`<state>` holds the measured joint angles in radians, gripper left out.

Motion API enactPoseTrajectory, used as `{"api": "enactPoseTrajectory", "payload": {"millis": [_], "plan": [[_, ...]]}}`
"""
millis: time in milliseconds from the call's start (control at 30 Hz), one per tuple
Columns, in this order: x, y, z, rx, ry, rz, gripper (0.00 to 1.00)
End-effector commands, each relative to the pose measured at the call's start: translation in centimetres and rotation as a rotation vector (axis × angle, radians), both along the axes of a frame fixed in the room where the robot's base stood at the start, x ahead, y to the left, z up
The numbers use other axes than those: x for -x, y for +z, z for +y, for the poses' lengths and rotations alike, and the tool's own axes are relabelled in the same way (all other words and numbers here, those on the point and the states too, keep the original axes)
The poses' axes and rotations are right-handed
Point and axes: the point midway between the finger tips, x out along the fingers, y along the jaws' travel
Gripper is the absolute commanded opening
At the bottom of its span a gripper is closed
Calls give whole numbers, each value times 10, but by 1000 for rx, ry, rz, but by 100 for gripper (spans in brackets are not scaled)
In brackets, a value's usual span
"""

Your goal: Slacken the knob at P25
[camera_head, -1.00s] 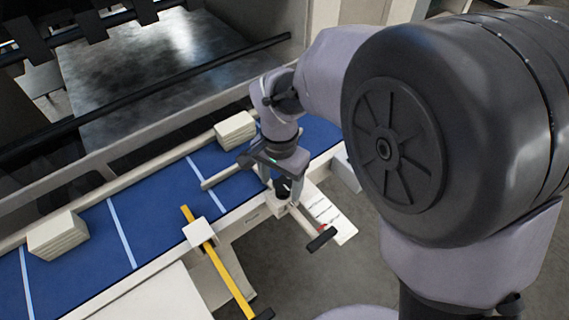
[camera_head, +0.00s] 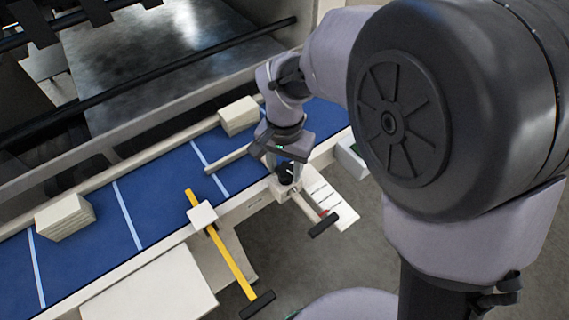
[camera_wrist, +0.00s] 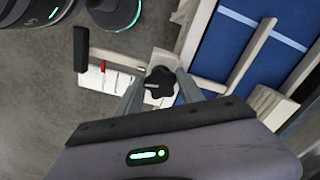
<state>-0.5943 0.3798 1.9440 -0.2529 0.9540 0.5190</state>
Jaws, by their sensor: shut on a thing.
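A black lobed knob (camera_wrist: 160,82) sits on a cream clamp block (camera_wrist: 164,57) in the wrist view. My gripper (camera_wrist: 161,88) has one finger on each side of the knob and is shut on it. In the head view my gripper (camera_head: 286,172) points down at the knob (camera_head: 284,179) beside the blue belt, and partly hides it. A white scale plate (camera_head: 337,203) with dark marks and a red pointer (camera_head: 324,213) lies beside the block. A rod with a black end grip (camera_head: 323,224) runs out from the block. No P25 label is readable.
A blue belt (camera_head: 160,196) with pale lines carries cream stacks (camera_head: 65,218). A cream guide bar (camera_head: 229,158) reaches over the belt. A yellow bar (camera_head: 232,262) with a white block (camera_head: 203,214) stands to the left. Grey floor (camera_head: 300,262) is open in front.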

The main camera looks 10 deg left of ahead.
Motion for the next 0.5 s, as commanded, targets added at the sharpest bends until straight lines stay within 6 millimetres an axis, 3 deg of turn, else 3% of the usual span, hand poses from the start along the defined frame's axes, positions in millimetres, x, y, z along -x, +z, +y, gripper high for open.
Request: {"api": "enactPoseTrajectory", "payload": {"millis": [500], "plan": [[1,0,-4,2,484,3,4]]}}
